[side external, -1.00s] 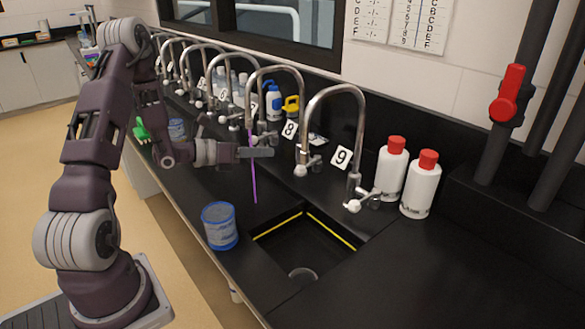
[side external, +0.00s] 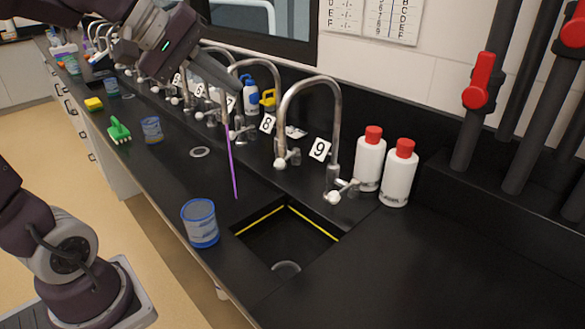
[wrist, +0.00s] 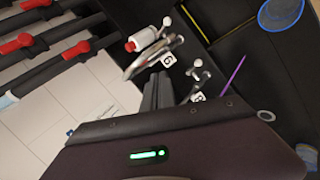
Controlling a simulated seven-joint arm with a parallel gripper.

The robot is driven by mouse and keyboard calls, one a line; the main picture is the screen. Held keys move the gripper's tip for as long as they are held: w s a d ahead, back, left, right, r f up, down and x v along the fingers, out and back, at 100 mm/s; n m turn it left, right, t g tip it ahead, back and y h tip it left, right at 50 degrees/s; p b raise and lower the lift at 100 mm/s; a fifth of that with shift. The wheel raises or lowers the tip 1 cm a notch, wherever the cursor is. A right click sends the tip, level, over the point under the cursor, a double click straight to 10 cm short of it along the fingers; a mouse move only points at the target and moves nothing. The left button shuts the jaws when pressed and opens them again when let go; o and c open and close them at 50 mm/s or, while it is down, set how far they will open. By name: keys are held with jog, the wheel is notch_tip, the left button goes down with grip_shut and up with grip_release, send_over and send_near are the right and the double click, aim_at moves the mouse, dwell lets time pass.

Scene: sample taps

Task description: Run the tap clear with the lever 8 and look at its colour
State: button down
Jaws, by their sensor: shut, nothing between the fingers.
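A thin purple stream (side external: 231,165) hangs below the spout of the tap (side external: 243,66) by tag 8 (side external: 267,123), down to the black worktop left of the sink. It also shows in the wrist view (wrist: 234,75).
The tap by tag 9 (side external: 319,149) arches just right. Two white bottles with red caps (side external: 369,160) stand beyond it. A blue-rimmed tub (side external: 200,224) stands left of the sink (side external: 285,250). A green brush (side external: 119,131) lies farther left. The front right worktop is clear.

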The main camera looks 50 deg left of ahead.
jog(key=s+d+f+m+g+y, duration=0.1)
jog(key=s+d+f+m+g, duration=0.1)
jog(key=s+d+f+m, duration=0.45)
jog(key=s+d+f+m+g+y, duration=0.1)
jog(key=s+d+f+m+y, duration=0.3)
jog(key=s, duration=0.6)
jog(key=w+d+r+m+g+h, duration=0.1)
jog(key=w+d+r+m+h, duration=0.2)
jog(key=w+d, duration=0.45)
jog(key=w+d+r+g+h, duration=0.25)
jog(key=w+d+h, duration=0.2)
jog(key=w, duration=0.55)
jog(key=w+d+f+g+h, duration=0.1)
jog(key=w+d+f+h, duration=0.15)
jog(key=w+d, duration=0.4)
jog(key=n+g+y, duration=0.2)
jog(key=n+y, duration=0.1)
jog(key=y, duration=1.6)
send_near(288, 157)
jog(key=s+d, duration=0.4)
jog(key=d, duration=0.1)
jog(key=x, duration=0.9)
jog(key=shift+w+a, duration=0.3)
jog(key=shift+a, duration=0.05)
